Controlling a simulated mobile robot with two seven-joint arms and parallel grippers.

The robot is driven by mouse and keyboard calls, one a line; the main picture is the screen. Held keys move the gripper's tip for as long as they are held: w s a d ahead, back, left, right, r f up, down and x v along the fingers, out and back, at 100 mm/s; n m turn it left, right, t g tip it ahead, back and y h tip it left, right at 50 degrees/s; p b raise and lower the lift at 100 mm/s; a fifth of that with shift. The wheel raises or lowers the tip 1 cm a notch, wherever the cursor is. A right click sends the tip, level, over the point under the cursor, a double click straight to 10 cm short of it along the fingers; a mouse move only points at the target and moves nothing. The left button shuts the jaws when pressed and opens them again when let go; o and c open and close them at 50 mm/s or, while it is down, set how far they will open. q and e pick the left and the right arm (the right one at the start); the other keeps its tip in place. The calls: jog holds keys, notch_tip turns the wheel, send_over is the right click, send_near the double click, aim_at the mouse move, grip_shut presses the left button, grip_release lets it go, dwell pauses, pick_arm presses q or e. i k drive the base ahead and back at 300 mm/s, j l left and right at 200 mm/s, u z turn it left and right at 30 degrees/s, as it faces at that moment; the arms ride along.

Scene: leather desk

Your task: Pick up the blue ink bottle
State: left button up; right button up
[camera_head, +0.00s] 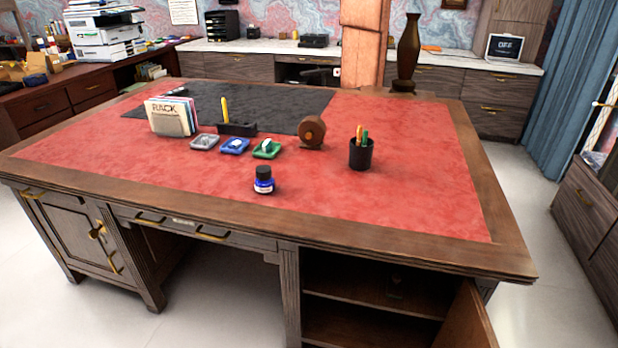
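The blue ink bottle (264,184) stands upright on the red leather top of the desk (400,205), near the front edge and left of the picture's middle. It has a dark cap and a blue lower part with a pale label. Nothing touches it. Neither of my grippers shows in the head view.
Behind the bottle are grey, blue (234,146) and green trays (267,150), a brown round object (312,132) and a black pen cup (361,153). A file rack (170,118) stands at the left. The leather around the bottle is clear. A cabinet door (466,318) hangs open below.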

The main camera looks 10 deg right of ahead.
aim_at(264, 187)
jog(key=i+j+z, duration=0.2)
jog(key=z, duration=0.25)
jog(key=i+j+z, duration=0.2)
jog(key=z, duration=0.25)
